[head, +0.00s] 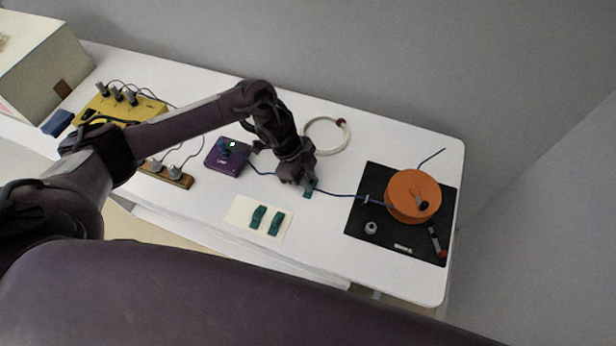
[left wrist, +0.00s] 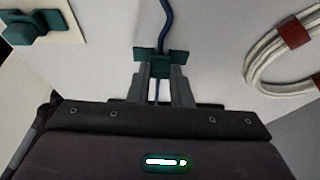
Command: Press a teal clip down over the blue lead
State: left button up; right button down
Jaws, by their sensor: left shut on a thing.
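My left gripper (head: 303,184) is shut on a teal clip (head: 310,189) over the blue lead. In the left wrist view the clip (left wrist: 152,54) sits between my fingertips (left wrist: 157,72), and the blue lead (left wrist: 165,22) runs to it and shows again below it. Whether the clip is pressed fully onto the table I cannot tell. Two more teal clips (head: 258,217) (head: 276,223) lie on a cream card (head: 240,211). My right gripper is not in view.
A white cable coil (head: 327,148) lies behind my gripper. A yellow device (head: 150,108) and a socket strip (head: 175,177) stand to the left.

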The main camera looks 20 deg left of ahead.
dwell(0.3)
pick_arm(q)
jog(key=o, duration=0.9)
jog(key=shift+r+p, duration=3.65)
jog(key=shift+r, duration=0.1)
